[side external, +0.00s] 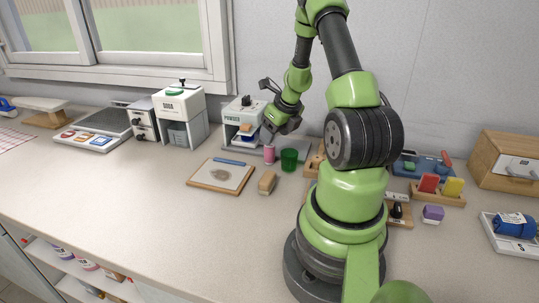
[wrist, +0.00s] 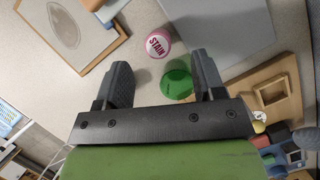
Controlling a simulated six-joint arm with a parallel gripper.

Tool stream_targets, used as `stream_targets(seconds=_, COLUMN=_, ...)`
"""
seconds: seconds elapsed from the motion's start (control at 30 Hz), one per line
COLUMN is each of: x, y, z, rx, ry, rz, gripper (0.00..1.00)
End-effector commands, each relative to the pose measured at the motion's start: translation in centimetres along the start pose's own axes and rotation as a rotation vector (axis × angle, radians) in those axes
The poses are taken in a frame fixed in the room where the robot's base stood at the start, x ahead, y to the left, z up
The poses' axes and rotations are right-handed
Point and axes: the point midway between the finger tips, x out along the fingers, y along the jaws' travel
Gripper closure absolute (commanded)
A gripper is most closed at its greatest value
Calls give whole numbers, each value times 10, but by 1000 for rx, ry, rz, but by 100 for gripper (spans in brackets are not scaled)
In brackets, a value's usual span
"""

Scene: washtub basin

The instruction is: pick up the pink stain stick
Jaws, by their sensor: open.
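The pink stain stick (side external: 269,154) stands upright on the counter, just left of a green cup (side external: 289,159). In the wrist view its round top, marked STAIN (wrist: 158,43), shows ahead of the fingertips, roughly between their lines. My gripper (side external: 268,131) is open and empty, above and close to the stick in the side view. In the wrist view the gripper's two fingers (wrist: 163,72) stand wide apart, with the green cup (wrist: 176,82) showing between them, near the right finger. I see no contact between the fingers and the stick.
A powder dispenser (side external: 243,117) stands close behind the stick. A wooden holder (wrist: 272,92) is right of the green cup. The front counter is clear.

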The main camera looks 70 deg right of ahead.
Motion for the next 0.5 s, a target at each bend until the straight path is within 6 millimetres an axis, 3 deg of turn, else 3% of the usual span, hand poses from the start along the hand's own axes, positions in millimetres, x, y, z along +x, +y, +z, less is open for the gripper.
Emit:
stream_targets(seconds=0.27, x=13, y=2, z=-1, rx=-2, ry=1, rz=2, gripper=37)
stream_targets(seconds=0.5, x=37, y=4, z=-6, rx=-2, ry=3, rz=2, gripper=37)
